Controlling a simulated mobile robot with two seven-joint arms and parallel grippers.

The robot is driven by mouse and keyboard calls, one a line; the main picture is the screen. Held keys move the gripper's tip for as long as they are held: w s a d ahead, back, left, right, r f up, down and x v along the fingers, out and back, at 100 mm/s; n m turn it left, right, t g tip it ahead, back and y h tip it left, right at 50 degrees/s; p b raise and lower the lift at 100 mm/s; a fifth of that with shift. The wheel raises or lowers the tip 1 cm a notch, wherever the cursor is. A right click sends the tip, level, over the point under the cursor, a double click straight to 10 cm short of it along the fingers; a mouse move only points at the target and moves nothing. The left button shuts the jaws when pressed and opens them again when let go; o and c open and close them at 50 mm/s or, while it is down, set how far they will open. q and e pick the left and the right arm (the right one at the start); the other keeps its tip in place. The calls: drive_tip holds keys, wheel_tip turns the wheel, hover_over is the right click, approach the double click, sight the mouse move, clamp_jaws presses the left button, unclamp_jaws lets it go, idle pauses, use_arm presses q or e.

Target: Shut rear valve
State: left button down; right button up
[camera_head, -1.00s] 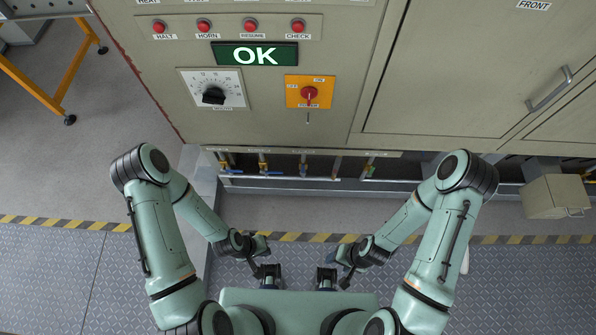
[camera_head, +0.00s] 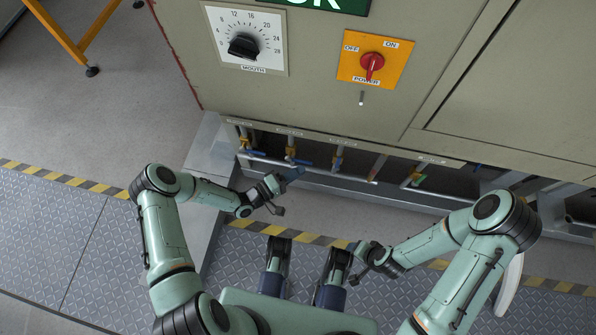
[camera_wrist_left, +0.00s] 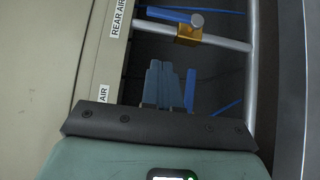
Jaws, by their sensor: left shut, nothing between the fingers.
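A brass valve (camera_wrist_left: 188,33) with a grey knob and a blue handle (camera_wrist_left: 180,12) sits on a grey pipe beside the "REAR AIR" label (camera_wrist_left: 118,18) in the left wrist view. My left gripper (camera_wrist_left: 166,72) is shut and empty, with its blue fingers pointing toward that valve, apart from it. A second blue handle (camera_wrist_left: 190,90) shows right beside the fingers. In the head view, my left gripper (camera_head: 293,176) is at the front of the valve row below the cabinet. The labels there are too small to read. My right gripper (camera_head: 356,255) is near the robot's front, its jaws unclear.
The valve pipe (camera_head: 325,173) runs under the cabinet's lower edge. The cabinet (camera_head: 300,85) overhangs it, with a mouth dial (camera_head: 243,47) and a red power switch (camera_head: 372,62).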

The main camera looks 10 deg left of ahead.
sight(337, 164)
use_arm(q)
drive_tip(key=w+d, duration=0.5)
drive_tip(key=d, duration=0.4)
use_arm(e)
drive_tip(key=shift+w+d+f, duration=0.15)
drive_tip(key=shift+w+f, duration=0.1)
drive_tip(key=shift+w, duration=0.05)
drive_tip(key=shift+s+d+f, duration=0.1)
